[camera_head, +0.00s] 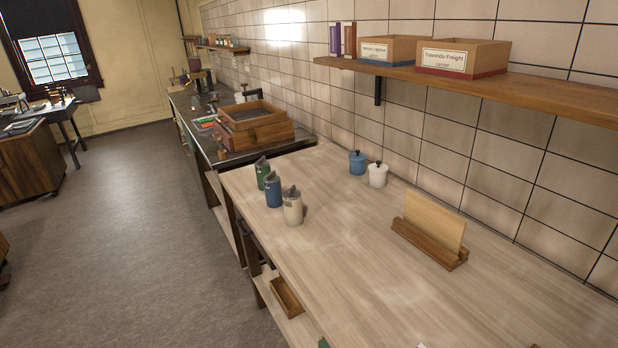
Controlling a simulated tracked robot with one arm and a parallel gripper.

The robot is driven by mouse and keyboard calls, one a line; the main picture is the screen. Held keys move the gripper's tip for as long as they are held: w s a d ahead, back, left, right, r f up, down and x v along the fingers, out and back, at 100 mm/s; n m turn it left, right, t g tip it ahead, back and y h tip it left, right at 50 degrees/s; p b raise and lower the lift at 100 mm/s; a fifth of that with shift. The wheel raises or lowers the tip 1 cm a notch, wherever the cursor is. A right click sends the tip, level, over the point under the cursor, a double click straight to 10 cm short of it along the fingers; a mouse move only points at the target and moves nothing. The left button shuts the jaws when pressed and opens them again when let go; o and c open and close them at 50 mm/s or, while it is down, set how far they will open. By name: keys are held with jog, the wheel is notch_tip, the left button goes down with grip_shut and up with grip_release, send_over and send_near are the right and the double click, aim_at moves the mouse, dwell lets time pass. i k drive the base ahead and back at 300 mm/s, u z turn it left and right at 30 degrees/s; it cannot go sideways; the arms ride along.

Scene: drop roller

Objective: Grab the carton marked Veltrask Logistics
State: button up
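Two open-topped cardboard cartons stand side by side on the wooden wall shelf at the upper right. The left carton (397,50) has a blue band along its base and a white label whose second word looks like "Logistics". Its first word is too small to read surely. The right carton (463,58) has a red band and a label that reads like "Trevondo Freight". It stands nearer to me and slightly overlaps the left carton's right side. My gripper is not in view.
The wall shelf (540,90) runs along the tiled wall, with dark books (343,40) left of the cartons. Below, the pale workbench (350,270) holds several canisters (292,206), blue and white lidded jars (377,175) and a wooden stand (430,235). Open floor (130,220) lies left.

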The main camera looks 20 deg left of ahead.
aim_at(393, 50)
jog(key=u, duration=0.5)
jog(key=k, duration=1.25)
jog(key=u, duration=0.8)
jog(key=i, duration=2.45)
jog(key=z, duration=0.8)
jog(key=i, duration=1.2)
jog(key=z, duration=1.1)
jog(key=i, duration=0.6)
jog(key=z, duration=0.25)
jog(key=k, duration=0.4)
